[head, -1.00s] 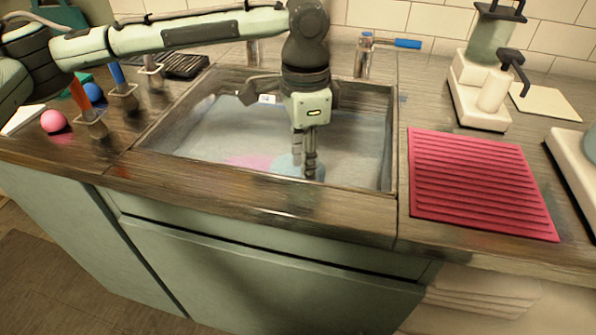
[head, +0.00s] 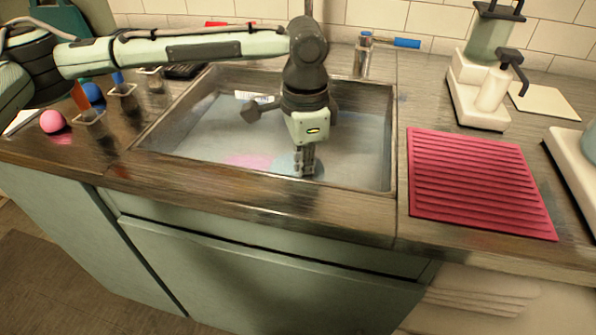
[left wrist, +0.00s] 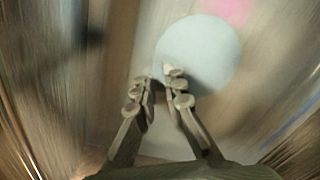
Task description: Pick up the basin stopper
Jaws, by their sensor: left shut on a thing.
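The basin stopper, a pale blue round disc (head: 284,163), lies low in the sink basin (head: 222,119). In the left wrist view the disc (left wrist: 203,48) is just beyond my fingertips, with a small pale piece at its near edge between them. My left gripper (head: 305,172) points down into the basin and is shut on the stopper at its edge. It also shows in the left wrist view (left wrist: 160,82). The fingers hide part of the disc. I cannot tell whether it is lifted off the bottom. My right gripper is not in view.
A pink disc (head: 247,160) lies beside the stopper. The basin's rim walls surround my gripper. A red ribbed mat (head: 478,183) and a soap dispenser (head: 494,88) are to the right; a pink ball (head: 52,121) is at left.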

